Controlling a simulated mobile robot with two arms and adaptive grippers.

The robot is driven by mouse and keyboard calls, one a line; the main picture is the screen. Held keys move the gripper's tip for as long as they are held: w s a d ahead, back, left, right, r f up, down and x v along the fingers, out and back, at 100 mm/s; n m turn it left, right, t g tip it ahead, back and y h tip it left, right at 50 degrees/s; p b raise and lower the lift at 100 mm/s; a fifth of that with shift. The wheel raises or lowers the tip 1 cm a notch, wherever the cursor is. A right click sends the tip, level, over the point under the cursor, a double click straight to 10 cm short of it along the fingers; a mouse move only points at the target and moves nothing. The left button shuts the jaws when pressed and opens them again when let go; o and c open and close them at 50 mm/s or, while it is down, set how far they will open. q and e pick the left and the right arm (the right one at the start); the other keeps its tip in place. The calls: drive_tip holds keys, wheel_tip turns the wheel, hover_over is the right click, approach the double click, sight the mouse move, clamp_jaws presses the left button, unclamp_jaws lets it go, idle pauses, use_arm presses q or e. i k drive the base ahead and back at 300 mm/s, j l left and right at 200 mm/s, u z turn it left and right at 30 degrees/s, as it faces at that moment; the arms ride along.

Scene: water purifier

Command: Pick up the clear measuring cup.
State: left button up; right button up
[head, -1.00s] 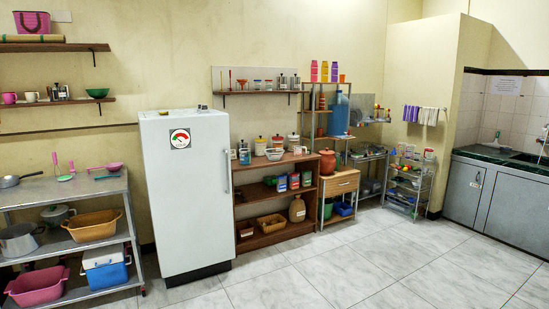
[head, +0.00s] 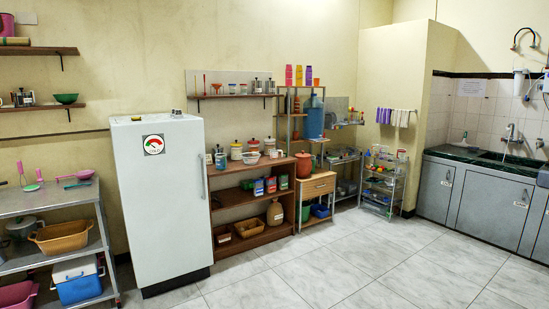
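I cannot make out a clear measuring cup for certain in the head view. A small pale bowl-like item (head: 250,157) sits on top of the brown wooden shelf unit (head: 238,243), too small to identify. Neither of my grippers is in view.
A white fridge (head: 160,215) stands left of centre, with a metal rack (head: 107,263) at the far left. A wire rack (head: 383,183) stands near the partition. A sink counter (head: 470,198) with a tap (head: 510,137) is at right. The tiled floor (head: 360,260) is clear.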

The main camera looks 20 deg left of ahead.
sight(273, 153)
drive_tip(key=i+j+u, duration=0.1)
drive_tip(key=i, duration=1.5)
drive_tip(key=i+j+u, duration=0.15)
drive_tip(key=i, duration=1.4)
drive_tip(key=i+l+u, duration=0.1)
drive_tip(key=i, duration=1.5)
